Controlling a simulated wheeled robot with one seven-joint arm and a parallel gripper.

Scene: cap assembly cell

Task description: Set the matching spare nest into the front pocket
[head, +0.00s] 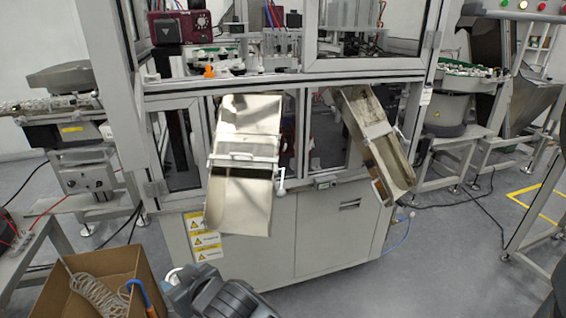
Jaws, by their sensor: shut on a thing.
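The assembly machine (330,215) stands in the middle of the head view, with a framed upper work area behind clear panels. No front pocket and no spare nest can be made out in this view. Dark grey links of my arm show at the bottom edge, left of centre. My gripper's fingertips are not in view, so what they hold cannot be seen.
Two sloping chutes, left (243,205) and right (370,130), jut from the machine's front. A cardboard box (140,262) with coiled hose stands at bottom left. A feeder (85,150) stands left, a bowl feeder (450,105) right. Floor at right centre is mostly clear.

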